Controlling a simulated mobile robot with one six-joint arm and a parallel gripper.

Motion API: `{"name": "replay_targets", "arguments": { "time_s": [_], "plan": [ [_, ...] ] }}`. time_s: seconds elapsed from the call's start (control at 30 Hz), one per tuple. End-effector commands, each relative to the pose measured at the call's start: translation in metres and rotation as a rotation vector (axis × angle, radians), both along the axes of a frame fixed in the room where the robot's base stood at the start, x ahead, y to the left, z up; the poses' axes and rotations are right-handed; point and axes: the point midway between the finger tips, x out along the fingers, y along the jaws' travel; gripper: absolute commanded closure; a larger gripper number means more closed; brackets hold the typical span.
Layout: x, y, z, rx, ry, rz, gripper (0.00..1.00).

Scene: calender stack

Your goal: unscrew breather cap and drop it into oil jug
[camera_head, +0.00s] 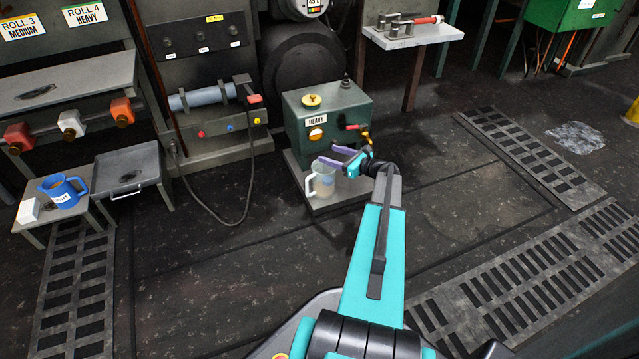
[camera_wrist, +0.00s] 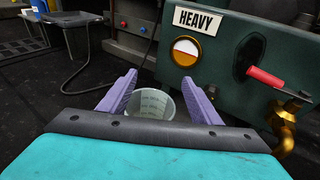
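The green tank (camera_head: 330,116) labelled HEAVY stands on a low grey plinth. On its top are a yellow round cap (camera_head: 312,100) and a small dark knob-like cap (camera_head: 346,83); which is the breather cap I cannot tell for sure. A clear jug (camera_head: 322,184) with a pale handle stands upright on the plinth in front of the tank. My gripper (camera_head: 329,155) is open, its purple fingers close to the jug's rim. In the wrist view my gripper (camera_wrist: 162,82) shows the jug (camera_wrist: 150,102) between and beyond the fingers; contact is unclear. The tank top is out of that view.
A red-handled valve with a brass spout (camera_head: 364,134) sticks out of the tank, right of the jug. A blue mug (camera_head: 64,192) and a grey tray (camera_head: 127,166) stand at left. A cable lies on the floor left of the plinth. The floor in front is clear.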

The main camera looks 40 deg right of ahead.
Motion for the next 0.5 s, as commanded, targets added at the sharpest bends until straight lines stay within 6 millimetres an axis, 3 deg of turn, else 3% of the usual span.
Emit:
{"name": "replay_targets", "arguments": {
  "time_s": [0.27, 0.5],
  "plan": [
    [-0.003, 0.0, 0.001, 0.0, 0.0, 0.0, 0.42],
    [-0.024, -0.003, 0.007, 0.002, 0.0, -0.002, 0.42]
  ]
}}
